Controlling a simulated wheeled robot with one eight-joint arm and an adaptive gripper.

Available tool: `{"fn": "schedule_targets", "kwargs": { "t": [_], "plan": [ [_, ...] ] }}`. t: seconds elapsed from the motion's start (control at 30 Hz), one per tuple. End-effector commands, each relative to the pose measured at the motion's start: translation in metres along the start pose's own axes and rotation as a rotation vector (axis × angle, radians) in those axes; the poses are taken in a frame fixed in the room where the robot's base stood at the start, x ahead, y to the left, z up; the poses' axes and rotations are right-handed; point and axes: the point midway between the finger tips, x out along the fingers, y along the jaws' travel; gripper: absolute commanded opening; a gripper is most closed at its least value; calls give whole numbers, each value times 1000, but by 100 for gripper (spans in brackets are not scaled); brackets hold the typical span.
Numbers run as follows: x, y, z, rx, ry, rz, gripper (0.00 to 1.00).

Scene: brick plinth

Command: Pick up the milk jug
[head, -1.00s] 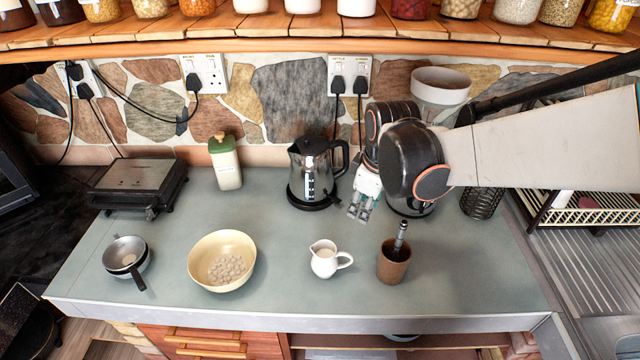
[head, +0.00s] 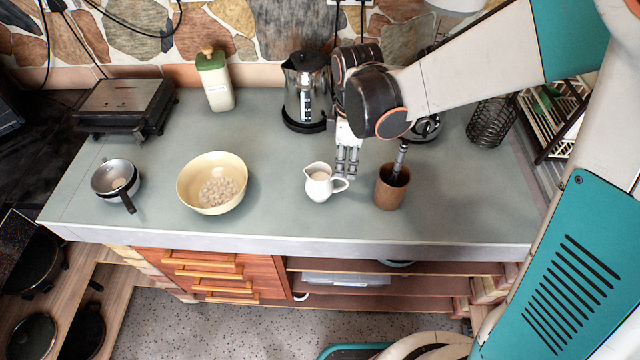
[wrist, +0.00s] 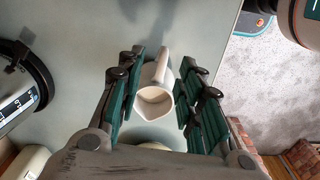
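The milk jug (head: 319,184) is a small white jug with a spout on its left and a handle on its right, upright on the grey-green worktop (head: 270,140). My gripper (head: 346,170) points down just behind the jug's handle side in the head view. In the wrist view the jug (wrist: 155,98) lies between the two green-padded fingers of my gripper (wrist: 156,97), its handle pointing up the picture. The fingers are spread, with a gap on each side of the jug. How high the fingertips are against the jug is hard to tell.
A brown cup (head: 391,188) with a dark-handled tool stands close right of the jug. A cream bowl (head: 212,182) is to its left. A kettle (head: 305,92) stands behind. The front edge (head: 290,245) of the worktop is near the jug.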

Motion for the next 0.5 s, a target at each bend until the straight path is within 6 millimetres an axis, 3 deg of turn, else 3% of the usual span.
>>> {"fn": "schedule_targets", "kwargs": {
  "t": [0.03, 0.3, 0.5],
  "plan": [
    [11, 0, 0, 0, 0, 0, 34],
    [24, -1, 1, 1, 0, 0, 34],
    [52, -4, 4, 2, 0, 0, 34]
  ]
}}
